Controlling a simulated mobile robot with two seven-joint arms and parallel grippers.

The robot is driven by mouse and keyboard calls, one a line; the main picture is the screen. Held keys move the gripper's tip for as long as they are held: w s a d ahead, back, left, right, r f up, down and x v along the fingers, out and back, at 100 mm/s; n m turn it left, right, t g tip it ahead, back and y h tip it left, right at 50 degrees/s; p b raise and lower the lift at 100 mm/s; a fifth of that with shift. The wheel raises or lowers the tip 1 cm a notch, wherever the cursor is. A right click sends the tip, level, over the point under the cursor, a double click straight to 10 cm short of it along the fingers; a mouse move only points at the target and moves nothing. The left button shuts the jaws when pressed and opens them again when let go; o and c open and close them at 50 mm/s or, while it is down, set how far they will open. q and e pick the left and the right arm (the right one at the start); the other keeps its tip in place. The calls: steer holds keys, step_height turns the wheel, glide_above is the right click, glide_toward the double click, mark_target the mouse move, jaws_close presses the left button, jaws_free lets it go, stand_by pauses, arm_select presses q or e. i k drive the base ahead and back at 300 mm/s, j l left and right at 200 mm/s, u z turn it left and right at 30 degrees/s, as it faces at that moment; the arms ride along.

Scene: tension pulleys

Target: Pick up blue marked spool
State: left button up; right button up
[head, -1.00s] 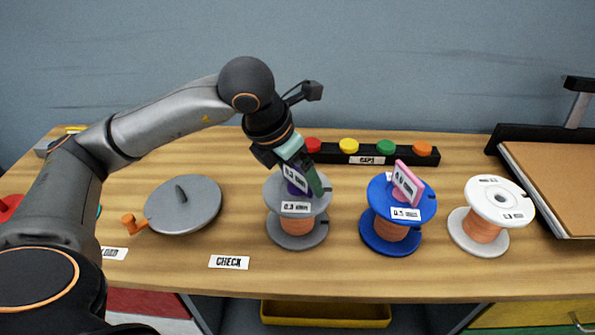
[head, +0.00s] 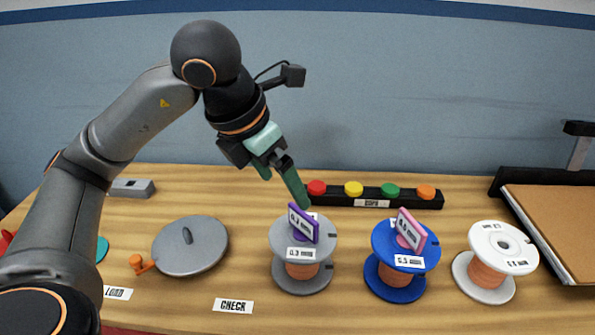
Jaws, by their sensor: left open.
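The blue spool (head: 394,284) stands upright on the bench, right of centre, with copper-coloured wire around its core. A pink tag (head: 410,229) stands tilted on its top, and a white label on its rim seems to read 0.5. My left gripper (head: 282,186) is open and empty, above and behind the grey spool (head: 302,283), well to the left of the blue spool. A purple tag (head: 303,222) stands on top of the grey spool, just below the fingertips. My right gripper is not in view.
A white spool (head: 484,286) stands right of the blue one. Behind is a black rack with coloured caps (head: 372,196). A grey disc with an orange knob (head: 190,250) lies left, and a CHECK label (head: 233,306) in front. A brown board (head: 555,225) is far right.

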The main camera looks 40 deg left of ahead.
mark_target(400, 259)
steer(key=k, duration=1)
